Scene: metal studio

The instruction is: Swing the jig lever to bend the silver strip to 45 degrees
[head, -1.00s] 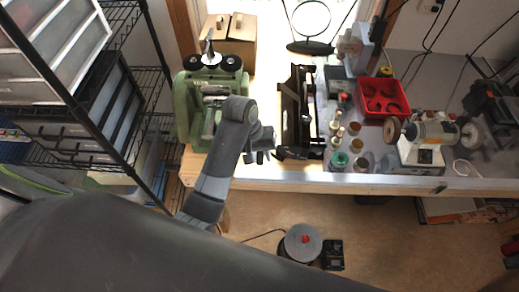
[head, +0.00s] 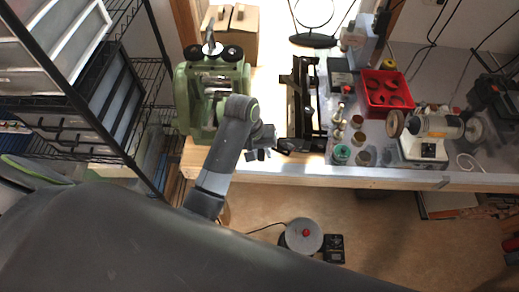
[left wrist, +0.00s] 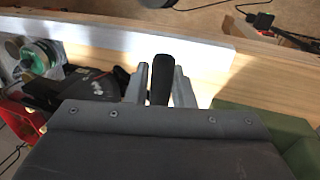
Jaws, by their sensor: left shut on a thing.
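My left gripper (head: 264,152) is at the bench's front edge, between the green machine and the black jig (head: 301,100). In the left wrist view its two grey fingers (left wrist: 160,82) are shut on a black handle (left wrist: 162,76), which I take to be the jig lever's grip. How the handle joins the jig is hidden in both views. The dark jig also shows at the left of the left wrist view (left wrist: 85,88). I cannot make out the silver strip or its angle. My right gripper is out of view.
A green machine (head: 184,98) stands left of my gripper. Right of the jig are small jars (head: 342,153), a red tray (head: 387,93) and a bench grinder (head: 435,127). A wire shelf (head: 150,105) stands at the left. A round grey object (head: 304,236) is on the floor.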

